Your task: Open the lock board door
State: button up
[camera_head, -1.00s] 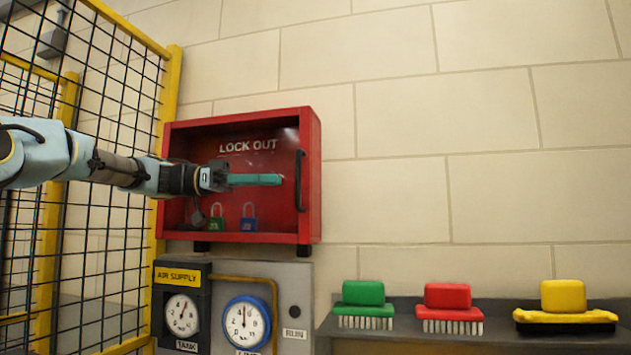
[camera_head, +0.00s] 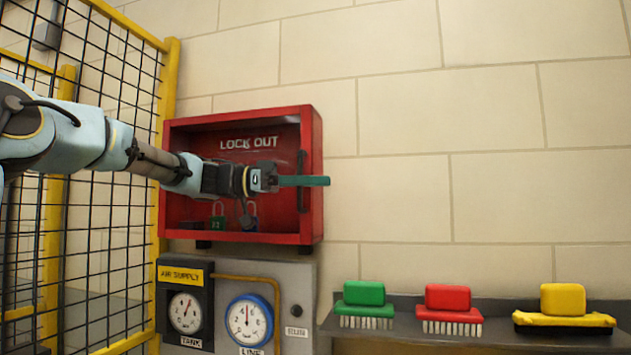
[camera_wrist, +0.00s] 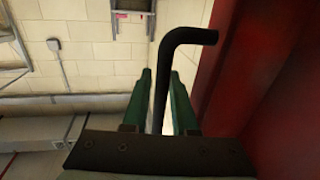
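The red lock board (camera_head: 313,150) hangs on the wall with its door shut. LOCK OUT lettering shows through its front, with a green padlock (camera_head: 217,222) and a blue padlock (camera_head: 252,222) inside, the blue one partly hidden by my wrist. A black upright door handle (camera_head: 302,202) is near the right edge; my fingers cross in front of its middle. My gripper (camera_head: 325,181) is open. In the wrist view the bent black handle (camera_wrist: 190,36) stands between the two green fingers (camera_wrist: 160,76), with gaps visible on both sides.
A yellow-framed mesh fence (camera_head: 165,110) stands to the left, close to my arm. Below the board is a grey air supply panel (camera_head: 295,285) with gauges. A shelf (camera_head: 400,306) at lower right carries green, red and yellow brushes. The wall right of the board is clear.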

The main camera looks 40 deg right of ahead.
grip_shut()
dwell(1.2)
